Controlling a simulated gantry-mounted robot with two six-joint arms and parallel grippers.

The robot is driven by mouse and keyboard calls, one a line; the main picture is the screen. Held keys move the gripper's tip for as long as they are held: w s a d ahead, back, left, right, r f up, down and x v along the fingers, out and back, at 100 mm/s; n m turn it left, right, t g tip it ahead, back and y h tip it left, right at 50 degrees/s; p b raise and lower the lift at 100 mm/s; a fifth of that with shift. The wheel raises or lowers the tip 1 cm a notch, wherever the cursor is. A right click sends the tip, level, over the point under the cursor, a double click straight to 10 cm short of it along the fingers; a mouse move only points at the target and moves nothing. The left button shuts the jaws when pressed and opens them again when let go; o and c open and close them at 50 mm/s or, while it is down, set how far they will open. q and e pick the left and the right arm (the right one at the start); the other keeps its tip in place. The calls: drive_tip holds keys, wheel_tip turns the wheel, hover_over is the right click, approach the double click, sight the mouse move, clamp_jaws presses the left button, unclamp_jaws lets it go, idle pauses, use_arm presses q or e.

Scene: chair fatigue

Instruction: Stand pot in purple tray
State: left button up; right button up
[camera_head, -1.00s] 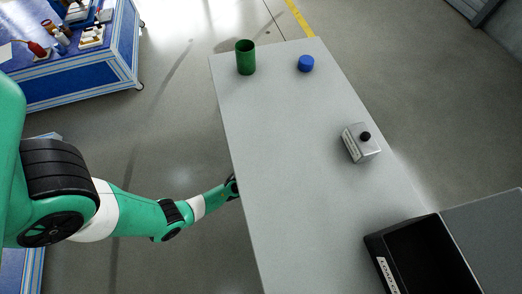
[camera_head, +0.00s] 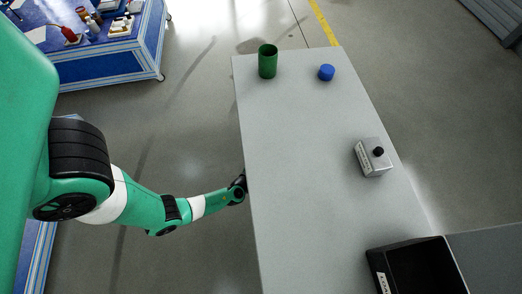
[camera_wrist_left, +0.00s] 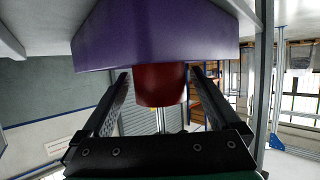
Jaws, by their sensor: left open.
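In the left wrist view, a purple tray-like body (camera_wrist_left: 150,35) fills the upper middle. A dark red pot (camera_wrist_left: 160,84) shows just below it, between the fingers of my left gripper (camera_wrist_left: 160,95). The fingers are spread, one on each side of the pot; I cannot tell whether either touches it. The pot's upper part is hidden by the purple body. In the head view my left gripper (camera_head: 240,185) is at the grey table's left edge, its tips hidden. The pot and purple tray do not show there. My right gripper is out of view.
A black bin (camera_head: 375,255) is at the lower right. The table's middle is clear.

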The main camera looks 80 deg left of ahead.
use_arm(q)
drive_tip(key=p+v, duration=0.2)
drive_tip(key=v, duration=0.6)
drive_tip(key=shift+s+d+r, duration=0.15)
drive_tip(key=shift+s+d, duration=0.05)
drive_tip(key=shift+s, duration=0.1)
